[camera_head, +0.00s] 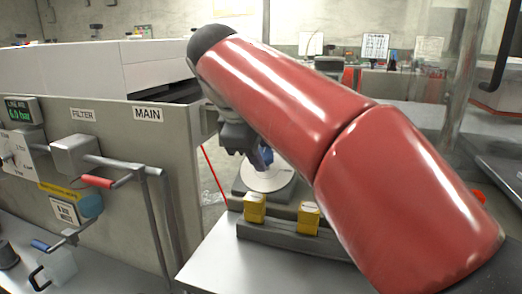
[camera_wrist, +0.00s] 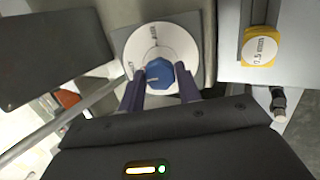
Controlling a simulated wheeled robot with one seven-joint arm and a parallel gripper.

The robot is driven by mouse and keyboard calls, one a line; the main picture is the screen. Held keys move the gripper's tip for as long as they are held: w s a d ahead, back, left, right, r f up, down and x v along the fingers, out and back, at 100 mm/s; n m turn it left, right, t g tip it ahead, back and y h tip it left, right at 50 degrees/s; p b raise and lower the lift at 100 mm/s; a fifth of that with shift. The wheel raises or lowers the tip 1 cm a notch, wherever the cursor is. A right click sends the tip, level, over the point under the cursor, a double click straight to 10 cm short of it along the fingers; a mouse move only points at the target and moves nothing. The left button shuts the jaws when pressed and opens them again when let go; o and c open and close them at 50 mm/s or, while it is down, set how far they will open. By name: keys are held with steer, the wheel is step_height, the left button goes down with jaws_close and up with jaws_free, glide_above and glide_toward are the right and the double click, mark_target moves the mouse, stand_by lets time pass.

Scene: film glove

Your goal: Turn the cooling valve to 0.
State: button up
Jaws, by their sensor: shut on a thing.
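The cooling valve is a blue faceted knob (camera_wrist: 159,74) on a round white dial (camera_wrist: 178,38), seen from above in the wrist view. The dial carries dark lettering, too small to read surely. My gripper (camera_wrist: 161,86) is shut on the blue knob, one dark finger on each side. In the head view, a little of the blue knob (camera_head: 266,155) and the white dial (camera_head: 266,180) show beyond my red arm. My gripper (camera_head: 246,145) reaches down to it there, partly hidden by the arm.
Yellow blocks (camera_head: 254,207) stand in a dark rail (camera_head: 290,238) in front of the dial. At left, a grey panel (camera_head: 120,125) has a red-handled lever (camera_head: 98,181) and a blue-handled lever (camera_head: 42,245). A grey bench top (camera_head: 225,260) lies in front.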

steer(key=o, duration=1)
steer(key=shift+c, duration=0.2)
steer(key=v, duration=0.8)
steer(key=shift+f, duration=0.1)
